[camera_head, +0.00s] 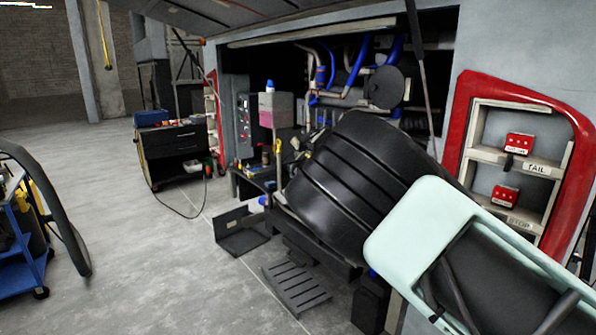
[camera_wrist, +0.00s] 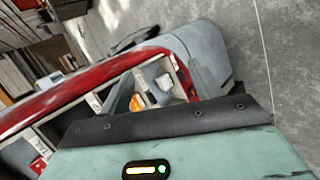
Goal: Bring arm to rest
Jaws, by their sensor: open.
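Part of my arm, pale mint with black parts (camera_head: 425,225), fills the lower right of the head view, in front of the red-framed rack. A large black ribbed barrel shape stands behind it, and I cannot tell what it belongs to. In the wrist view a mint panel (camera_wrist: 90,165) with a black bolted edge and a lit indicator fills the bottom; it looks like my own body. I can make out no gripper fingers in either view, and nothing held is seen.
The red-framed rack (camera_head: 465,85) on the coach side holds small red boxes above TAIL and STOP labels; its red frame shows in the wrist view (camera_wrist: 95,80). The open engine bay has blue pipes (camera_head: 387,62). A black tool cart (camera_head: 178,150) and blue trolley (camera_head: 20,265) flank clear floor.

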